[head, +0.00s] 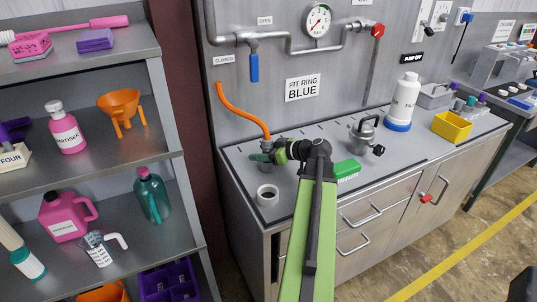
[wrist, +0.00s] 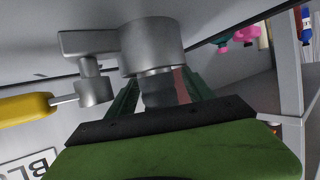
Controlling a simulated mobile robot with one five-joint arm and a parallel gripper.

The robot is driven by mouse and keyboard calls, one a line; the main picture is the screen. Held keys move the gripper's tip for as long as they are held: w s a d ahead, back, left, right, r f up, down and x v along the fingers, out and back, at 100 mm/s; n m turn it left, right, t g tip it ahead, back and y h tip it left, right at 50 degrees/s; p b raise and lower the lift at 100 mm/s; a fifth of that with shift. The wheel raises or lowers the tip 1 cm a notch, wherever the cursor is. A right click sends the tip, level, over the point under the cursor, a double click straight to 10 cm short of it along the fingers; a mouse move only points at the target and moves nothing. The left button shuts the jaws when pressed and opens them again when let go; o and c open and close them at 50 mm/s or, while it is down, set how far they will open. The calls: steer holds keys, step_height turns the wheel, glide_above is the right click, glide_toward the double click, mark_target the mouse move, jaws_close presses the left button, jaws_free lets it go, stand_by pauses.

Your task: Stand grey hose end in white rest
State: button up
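The grey hose end (wrist: 152,45) is a metallic cylinder with a side arm and a dark neck in the wrist view. The orange hose (head: 242,115) runs down to it from the wall in the head view. My gripper (head: 268,157) is at the hose end, with its dark green fingers on either side of the neck in the wrist view. A narrow gap shows beside the neck, and the fingertips' contact is hidden. The white rest (head: 267,195) is a short open cylinder on the counter, in front of my gripper and apart from it.
A loaded shelf (head: 70,185) stands left. Counter space around the white rest is clear.

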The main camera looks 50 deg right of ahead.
jaws_close()
steer(key=shift+r, duration=0.1)
stand_by(0.3)
steer(key=s+d+r+p, duration=0.3)
steer(key=d+r+p, duration=0.7)
steer(key=d+p, duration=0.1)
steer(key=shift+s+r, duration=0.3)
steer(key=shift+r, duration=0.1)
steer(key=shift+d, duration=0.15)
